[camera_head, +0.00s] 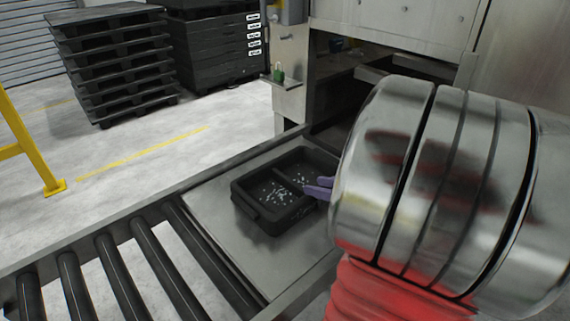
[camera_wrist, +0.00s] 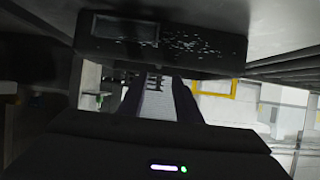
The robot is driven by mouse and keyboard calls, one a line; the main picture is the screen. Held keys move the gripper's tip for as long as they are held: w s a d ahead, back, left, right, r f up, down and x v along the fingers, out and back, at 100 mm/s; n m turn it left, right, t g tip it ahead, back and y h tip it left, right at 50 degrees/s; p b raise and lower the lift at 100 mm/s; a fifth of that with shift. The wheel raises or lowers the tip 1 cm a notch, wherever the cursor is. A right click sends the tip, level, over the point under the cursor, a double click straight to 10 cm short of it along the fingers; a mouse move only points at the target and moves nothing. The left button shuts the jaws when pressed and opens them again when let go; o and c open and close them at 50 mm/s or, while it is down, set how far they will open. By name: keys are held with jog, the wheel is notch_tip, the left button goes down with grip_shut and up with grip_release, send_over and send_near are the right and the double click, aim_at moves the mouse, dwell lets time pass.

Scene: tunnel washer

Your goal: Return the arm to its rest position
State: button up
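My arm, with silver rings and a red sleeve, fills the right of the head view. My gripper shows there only as purple fingertips (camera_head: 320,187) at the right edge of a black two-compartment tray (camera_head: 246,198). The tray lies on a metal plate and has small white bits in it. In the wrist view the two dark fingers (camera_wrist: 158,88) stand apart with a pale gap between them, and I see nothing held. The tray (camera_wrist: 232,52) shows beyond the fingertips in that view. Whether the fingers touch the tray is unclear. The rest of the gripper is hidden behind the arm in the head view.
A roller conveyor (camera_head: 120,265) runs at the lower left. The washer housing (camera_head: 400,20) stands behind, with a small green padlock (camera_head: 279,72) on a bracket. Black pallets (camera_head: 115,60), dark crates (camera_head: 215,45) and a yellow rail (camera_head: 28,145) stand beyond open floor.

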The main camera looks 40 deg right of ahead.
jog(key=w+d+r+m+h, duration=0.1)
jog(key=w+d+r+h, duration=0.2)
jog(key=w+r+h, duration=0.4)
jog(key=w+a+r+m+g, duration=0.1)
jog(key=a+r+m+g, duration=0.15)
jog(key=a+r, duration=0.2)
jog(key=s+a+f+n+g+y, duration=0.1)
jog(key=s+a, duration=0.3)
jog(key=a, duration=0.6)
jog(key=s+a+f+n+g+y, duration=0.1)
jog(key=s+a, duration=0.4)
jog(key=a, duration=0.5)
jog(key=s+a+f+n+g+y, duration=0.1)
jog(key=s+a+f+y, duration=0.3)
jog(key=a, duration=0.6)
jog(key=shift+s+f+g+y, duration=0.15)
jog(key=shift+f+g+y, duration=0.2)
jog(key=shift+g, duration=0.5)
jog(key=shift+d, duration=0.1)
